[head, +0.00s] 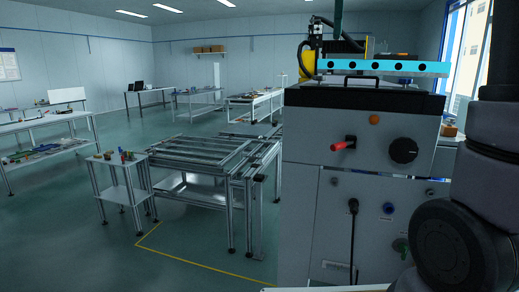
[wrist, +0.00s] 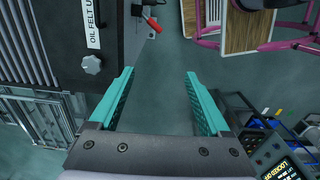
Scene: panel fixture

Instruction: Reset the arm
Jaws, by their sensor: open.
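My gripper (wrist: 160,75) shows in the wrist view as two teal fingers standing wide apart, with nothing between them but floor. My gripper is not seen in the head view, where dark links of my arm fill the right edge. The grey panel fixture (head: 325,190) stands right of centre in the head view. It bears a red-handled lever (head: 343,144), a black knob (head: 403,150) and an orange button (head: 374,118). In the wrist view a red-tipped lever (wrist: 152,20) and a grey knob (wrist: 92,64) are ahead of the fingers, apart from them.
A metal frame table (head: 200,155) and a small side stand (head: 122,190) are left of the fixture. Open floor (head: 80,250) lies at the front left. In the wrist view a pink-framed piece of furniture (wrist: 290,44) is at upper right and shelving at lower right.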

